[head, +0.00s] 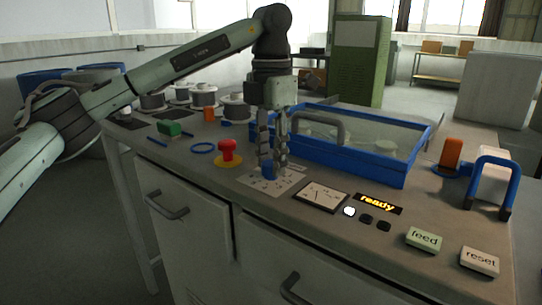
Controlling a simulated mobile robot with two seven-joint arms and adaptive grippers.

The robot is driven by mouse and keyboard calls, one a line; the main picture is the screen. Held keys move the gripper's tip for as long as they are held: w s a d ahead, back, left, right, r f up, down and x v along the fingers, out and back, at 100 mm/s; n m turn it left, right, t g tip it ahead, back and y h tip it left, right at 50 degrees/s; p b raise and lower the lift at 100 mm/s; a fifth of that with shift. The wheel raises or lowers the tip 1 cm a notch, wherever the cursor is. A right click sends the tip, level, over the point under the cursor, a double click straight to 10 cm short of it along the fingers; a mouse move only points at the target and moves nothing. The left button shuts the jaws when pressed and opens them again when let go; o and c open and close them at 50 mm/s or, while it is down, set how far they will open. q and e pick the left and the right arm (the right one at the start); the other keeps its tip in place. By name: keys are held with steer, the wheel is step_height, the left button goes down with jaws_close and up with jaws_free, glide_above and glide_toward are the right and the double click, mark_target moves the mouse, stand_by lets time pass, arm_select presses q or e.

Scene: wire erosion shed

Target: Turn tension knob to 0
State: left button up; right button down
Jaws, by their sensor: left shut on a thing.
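My left gripper (270,165) points down over the plate and is shut on the knob. The fingers hide part of the knob, and I cannot read its setting. A square gauge (321,196) with a needle lies to the right of the plate. My right gripper does not show.
A red mushroom button (227,152) on a yellow base stands left of the plate. A blue-framed tank (377,165) with a grey handle is behind. A lit "ready" display (378,204), feed button (424,239) and reset button (479,261) lie right. Spools (236,108) stand back left.

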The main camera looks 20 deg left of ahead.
arm_select(q)
steer(key=n, duration=0.2)
steer(key=shift+n, duration=0.4)
steer(key=n, duration=0.3)
steer(key=shift+n, duration=0.3)
steer(key=n, duration=0.2)
steer(key=shift+n, duration=1.8)
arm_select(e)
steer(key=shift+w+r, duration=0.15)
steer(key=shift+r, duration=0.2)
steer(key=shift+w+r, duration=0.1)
arm_select(q)
steer(key=o, duration=1.2)
steer(key=shift+c, duration=0.2)
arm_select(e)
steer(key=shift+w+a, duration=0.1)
